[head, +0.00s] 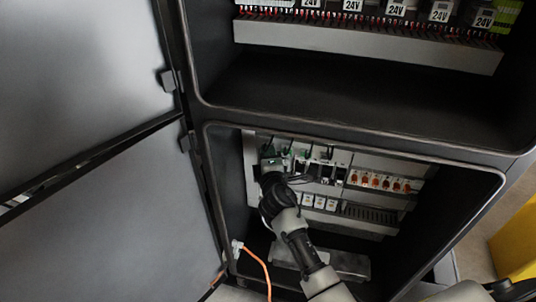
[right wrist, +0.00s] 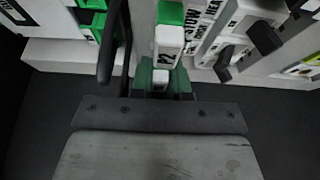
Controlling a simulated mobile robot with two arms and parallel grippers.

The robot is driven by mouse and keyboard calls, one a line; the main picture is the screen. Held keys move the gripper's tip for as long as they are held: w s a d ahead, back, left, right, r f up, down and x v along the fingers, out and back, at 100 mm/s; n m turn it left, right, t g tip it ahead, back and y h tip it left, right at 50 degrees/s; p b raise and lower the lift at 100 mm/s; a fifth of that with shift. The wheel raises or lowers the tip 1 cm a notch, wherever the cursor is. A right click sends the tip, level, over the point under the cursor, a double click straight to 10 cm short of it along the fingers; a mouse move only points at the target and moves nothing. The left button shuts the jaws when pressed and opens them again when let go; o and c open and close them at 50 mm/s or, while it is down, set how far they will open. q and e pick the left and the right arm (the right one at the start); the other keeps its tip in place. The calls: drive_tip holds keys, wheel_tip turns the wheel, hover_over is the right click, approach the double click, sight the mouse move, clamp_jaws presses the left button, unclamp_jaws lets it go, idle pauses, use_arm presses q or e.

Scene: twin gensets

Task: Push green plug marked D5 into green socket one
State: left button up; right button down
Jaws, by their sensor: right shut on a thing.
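My right gripper (head: 272,163) reaches into the lower cabinet bay, at the left end of its upper row of devices. In the right wrist view its fingers (right wrist: 160,80) are shut on a small part, seen as a pale face with dark green beside it. I take this for the green plug (right wrist: 159,77); no D5 mark can be read. Just beyond stands a white module with a green top (right wrist: 170,13) and black lettering. More green parts (right wrist: 93,20) show at upper left. Which is socket one, and whether the plug touches it, I cannot tell. My left gripper is not in view.
Right of my gripper are orange-red switches (head: 380,181) and a lower row of white modules (head: 319,202). An orange cable (head: 258,262) hangs at lower left. The cabinet door (head: 110,220) stands open.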

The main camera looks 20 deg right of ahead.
drive_tip(key=shift+s+a, duration=0.1)
drive_tip(key=shift+s, duration=0.05)
drive_tip(key=shift+s+a, duration=0.3)
drive_tip(key=shift+s, duration=0.1)
drive_tip(key=s+a, duration=0.2)
drive_tip(key=s, duration=0.1)
drive_tip(key=s+a, duration=0.1)
drive_tip(key=s, duration=0.1)
drive_tip(key=shift+a, duration=0.15)
idle(0.6)
drive_tip(key=shift+r, duration=0.1)
idle(0.4)
wheel_tip(320, 180, up, 6)
drive_tip(key=p, duration=0.5)
